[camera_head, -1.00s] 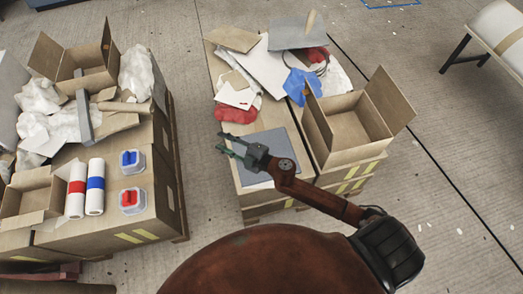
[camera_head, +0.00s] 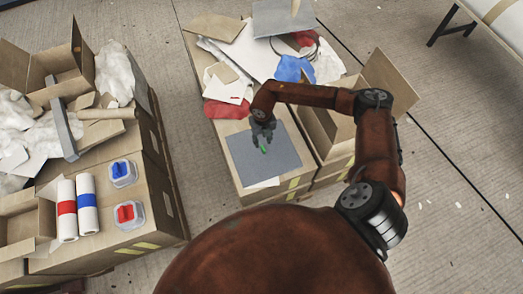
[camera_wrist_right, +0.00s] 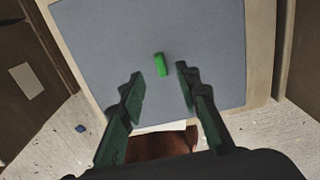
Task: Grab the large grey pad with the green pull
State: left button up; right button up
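The large grey pad (camera_head: 278,162) lies flat on a cardboard box top in the middle of the head view. It also fills much of the right wrist view (camera_wrist_right: 215,50). Its green pull (camera_wrist_right: 160,64) stands out near the middle of the pad; in the head view the pull (camera_head: 264,149) shows just under the gripper. My right gripper (camera_head: 264,140) points down over the pad. In the right wrist view its two fingers (camera_wrist_right: 160,82) are spread, with the pull ahead of and between the tips, not gripped. My left gripper is not in view.
An open cardboard box (camera_head: 325,128) stands right of the pad, partly behind my right arm. Red cloth (camera_head: 227,109), blue cloth (camera_head: 292,68) and loose sheets lie behind it. At left, a box stack holds rolls (camera_head: 87,212) and lidded tubs (camera_head: 123,172).

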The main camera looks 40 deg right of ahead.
aim_at(263, 148)
jog(key=f+b, duration=0.1)
jog(key=f, duration=0.4)
jog(key=shift+s+f, duration=0.15)
jog(key=shift+s, duration=0.05)
jog(key=shift+f+b, duration=0.2)
jog(key=shift+b, duration=0.1)
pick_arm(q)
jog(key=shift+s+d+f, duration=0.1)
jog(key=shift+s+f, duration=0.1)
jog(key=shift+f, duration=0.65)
pick_arm(e)
jog(key=shift+r, duration=0.1)
jog(key=shift+c, duration=0.5)
grip_shut()
